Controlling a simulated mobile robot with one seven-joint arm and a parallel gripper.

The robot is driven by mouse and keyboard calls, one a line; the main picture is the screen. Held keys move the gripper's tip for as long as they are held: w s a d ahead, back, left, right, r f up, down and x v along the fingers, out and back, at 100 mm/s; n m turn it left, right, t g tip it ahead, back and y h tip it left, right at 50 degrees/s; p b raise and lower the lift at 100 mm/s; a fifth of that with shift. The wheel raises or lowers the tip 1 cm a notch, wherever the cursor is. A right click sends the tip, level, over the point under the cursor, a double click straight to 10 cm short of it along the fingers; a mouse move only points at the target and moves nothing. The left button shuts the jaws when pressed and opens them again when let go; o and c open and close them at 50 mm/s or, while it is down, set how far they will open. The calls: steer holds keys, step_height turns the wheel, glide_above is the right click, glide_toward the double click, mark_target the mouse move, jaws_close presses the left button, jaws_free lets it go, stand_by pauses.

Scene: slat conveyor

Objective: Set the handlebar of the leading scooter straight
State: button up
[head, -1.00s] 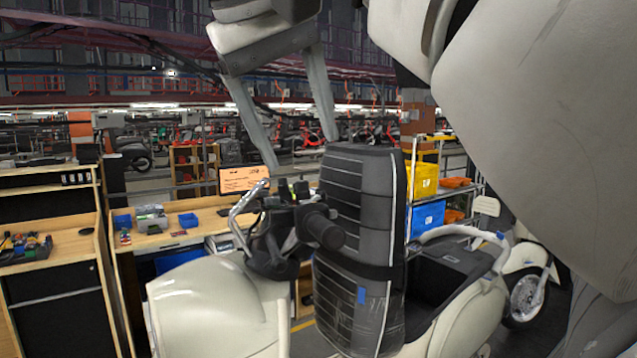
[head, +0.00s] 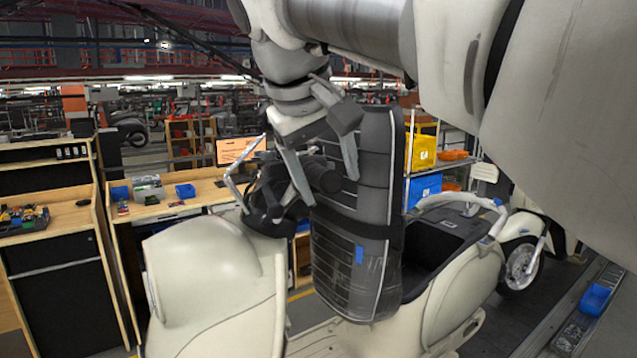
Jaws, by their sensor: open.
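The leading scooter (head: 205,265) is cream, with its front shield at lower left. Its handlebar (head: 268,190) is turned, with a chrome lever (head: 234,183) reaching up left and a black grip (head: 325,180) pointing toward the camera and right. My gripper (head: 331,188) is open and reaches down from above, one finger on each side of the grip as seen here. I cannot tell whether the fingers touch it. The wrist and fingers hide part of the handlebar's middle.
A wooden workbench (head: 190,200) with blue bins is at left. A shelf with a yellow bin (head: 421,153) and another cream scooter (head: 525,245) are at right. A blue tray (head: 596,299) lies lower right.

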steer(key=shift+w+d+f, duration=0.15)
steer(key=shift+w+f, duration=0.05)
steer(key=shift+f, duration=0.15)
steer(key=shift+c, duration=0.2)
jaws_close()
steer(key=shift+d+f+b, duration=0.35)
steer(key=shift+f+b, duration=0.05)
steer(key=shift+b, duration=0.2)
steer(key=shift+w+d+f+n+t+y+b, duration=0.15)
steer(key=shift+d+f+n+y+b, duration=0.15)
steer(key=shift+d+b, duration=0.35)
steer(key=shift+w+d+f+n+t+y+b, duration=0.15)
steer(key=shift+d+f+b, duration=0.25)
steer(key=shift+d, duration=0.4)
